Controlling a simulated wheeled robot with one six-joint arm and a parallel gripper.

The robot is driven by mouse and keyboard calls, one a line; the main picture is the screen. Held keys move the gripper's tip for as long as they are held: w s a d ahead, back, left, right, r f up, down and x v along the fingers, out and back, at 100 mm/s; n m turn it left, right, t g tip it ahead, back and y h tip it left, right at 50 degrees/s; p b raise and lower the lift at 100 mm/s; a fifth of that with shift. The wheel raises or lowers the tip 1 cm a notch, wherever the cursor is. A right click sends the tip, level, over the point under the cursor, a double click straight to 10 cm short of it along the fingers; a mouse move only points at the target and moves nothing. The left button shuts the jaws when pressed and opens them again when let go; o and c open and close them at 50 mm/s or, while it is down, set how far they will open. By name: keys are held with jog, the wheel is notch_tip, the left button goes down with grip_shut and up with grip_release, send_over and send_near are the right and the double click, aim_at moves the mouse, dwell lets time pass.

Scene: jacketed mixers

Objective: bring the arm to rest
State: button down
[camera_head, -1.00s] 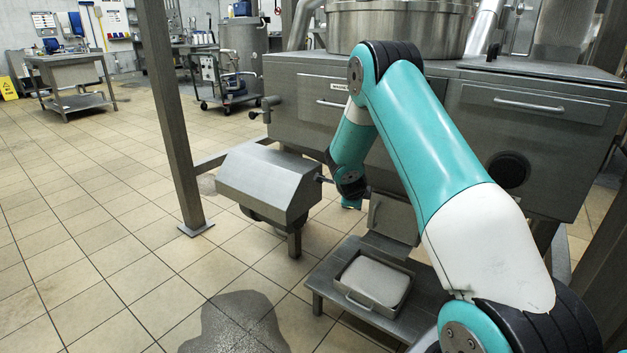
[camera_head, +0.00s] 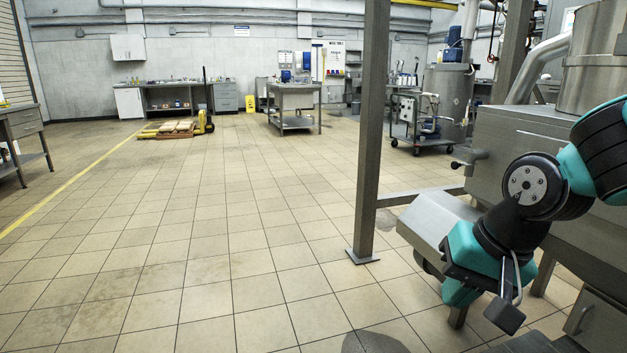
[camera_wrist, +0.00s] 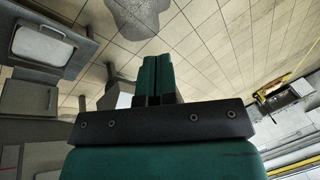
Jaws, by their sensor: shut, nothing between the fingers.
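My gripper (camera_head: 460,294) shows at the right of the head view, low beside the grey machine, with its wrist bent down. In the wrist view my gripper (camera_wrist: 157,72) has its two teal fingers pressed together with nothing between them. The fingers point toward the tiled floor and touch nothing that I can see. Part of my arm is cut off by the right edge of the head view.
A steel post (camera_head: 372,130) stands left of my arm. A sloped steel housing (camera_head: 432,222) is right behind my gripper. The mixer body (camera_head: 515,130) fills the right side. A tray (camera_wrist: 42,46) shows in the wrist view. The tiled floor (camera_head: 200,240) at left is clear.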

jog(key=s+a+r+n+g+y+p, duration=0.1)
jog(key=s+a+r+n, duration=0.15)
jog(key=s+n, duration=0.35)
jog(key=s+a+r+n+g+p, duration=0.1)
jog(key=s+a+r+n+g, duration=0.2)
jog(key=s, duration=0.5)
notch_tip(320, 180, up, 27)
jog(key=t+p, duration=0.1)
jog(key=p, duration=2.6)
jog(key=shift+d+f+n, duration=0.2)
jog(key=shift+d+n, duration=0.05)
jog(key=shift+n, duration=0.05)
jog(key=shift+w, duration=0.1)
